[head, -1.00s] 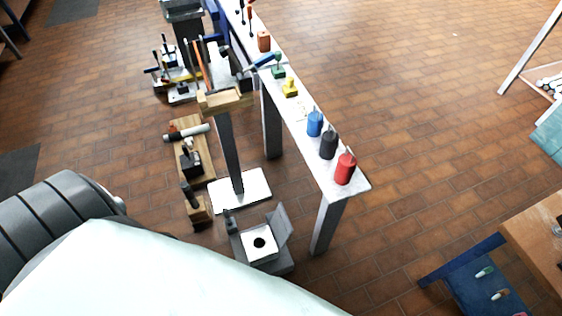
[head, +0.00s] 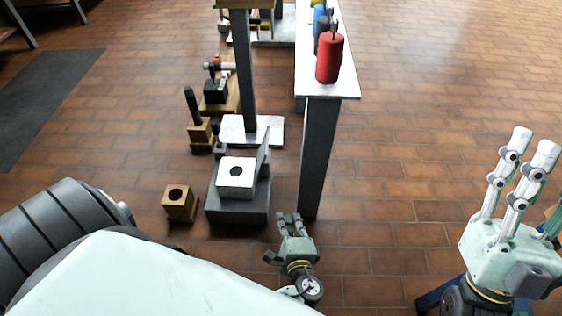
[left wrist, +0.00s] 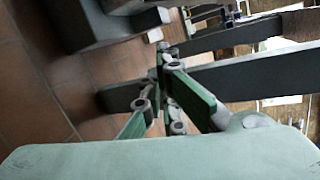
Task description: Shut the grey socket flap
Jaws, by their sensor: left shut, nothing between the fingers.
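The grey socket (head: 238,208) stands on the floor left of the near table leg. Its white top plate (head: 236,178) has a dark round hole. The grey flap (head: 264,152) stands up, open, at the plate's right side. My left gripper (head: 289,218) is shut and empty, low beside the socket's right front corner, apart from the flap. In the left wrist view its fingers (left wrist: 165,62) are close together, with a dark grey block, probably the socket, at top left. My right gripper (head: 520,140) is raised at the right, fingers spread and empty.
The white narrow table (head: 330,85) carries a red cylinder (head: 329,58); its dark leg (head: 320,160) stands right of the flap. A wooden block with a hole (head: 179,203) is left of the socket. A white post base (head: 262,130) lies behind.

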